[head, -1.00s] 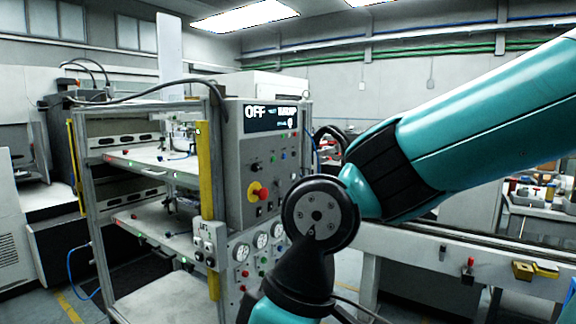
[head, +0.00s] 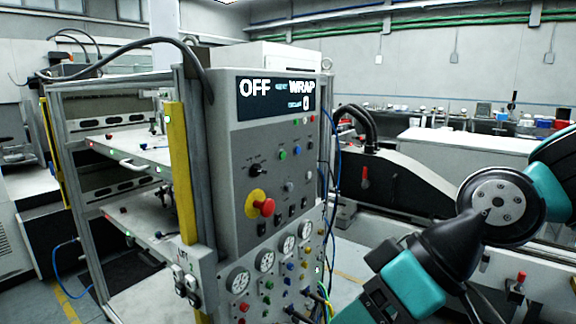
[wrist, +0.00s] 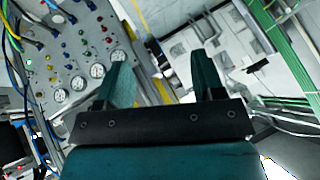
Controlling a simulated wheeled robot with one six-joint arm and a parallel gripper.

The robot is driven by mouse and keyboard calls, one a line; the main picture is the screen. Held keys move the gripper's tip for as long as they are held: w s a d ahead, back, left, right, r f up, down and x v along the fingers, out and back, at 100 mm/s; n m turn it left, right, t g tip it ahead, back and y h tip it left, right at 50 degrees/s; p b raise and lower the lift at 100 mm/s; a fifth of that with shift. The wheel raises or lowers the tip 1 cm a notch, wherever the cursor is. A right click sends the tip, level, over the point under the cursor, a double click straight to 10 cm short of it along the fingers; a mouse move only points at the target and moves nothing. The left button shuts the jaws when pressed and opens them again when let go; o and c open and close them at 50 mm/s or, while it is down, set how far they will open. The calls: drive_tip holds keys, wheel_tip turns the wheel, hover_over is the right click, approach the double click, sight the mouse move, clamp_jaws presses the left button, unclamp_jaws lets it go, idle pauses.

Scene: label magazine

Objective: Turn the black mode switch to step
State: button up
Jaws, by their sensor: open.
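A black rotary switch (head: 257,170) sits on the upper left of the grey control panel (head: 228,210) in the head view, below a dark display (head: 276,97) that reads OFF and WRAP. Its pointer direction is too small to read surely. My gripper (wrist: 160,56) shows in the wrist view with two teal fingers spread apart and nothing between them. I cannot make out the black switch there. In the head view the gripper itself is not clearly visible; my arm is at the lower right.
A red knob on a yellow disc (head: 257,204) is just below the switch. Several gauges (head: 264,259), buttons and hoses fill the lower panel. A yellow post (head: 181,170) stands at its left. A bench with a red-handled part (head: 516,284) is at the right.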

drive_tip(key=w+a+r+t+y+p, duration=0.1)
drive_tip(key=w+r+y, duration=0.1)
drive_tip(key=w, duration=0.3)
drive_tip(key=w+a+r+t+y, duration=0.1)
drive_tip(key=w+r+t+y, duration=0.1)
drive_tip(key=w+y, duration=0.15)
drive_tip(key=m+t+p, duration=0.2)
drive_tip(key=m+t, duration=0.1)
drive_tip(key=t, duration=0.4)
approach(262, 172)
drive_tip(key=shift+y, duration=0.35)
drive_tip(key=p+x, duration=0.7)
drive_tip(key=p, duration=0.1)
drive_tip(key=shift+w+a+p, duration=0.15)
drive_tip(key=shift+w+p, duration=0.1)
drive_tip(key=shift+p, duration=0.1)
drive_tip(key=shift+w+a+f, duration=0.2)
drive_tip(key=shift+w+a, duration=0.3)
drive_tip(key=shift+a, duration=0.05)
drive_tip(key=shift+c, duration=0.3)
drive_tip(key=c, duration=0.9)
drive_tip(key=shift+o, duration=0.2)
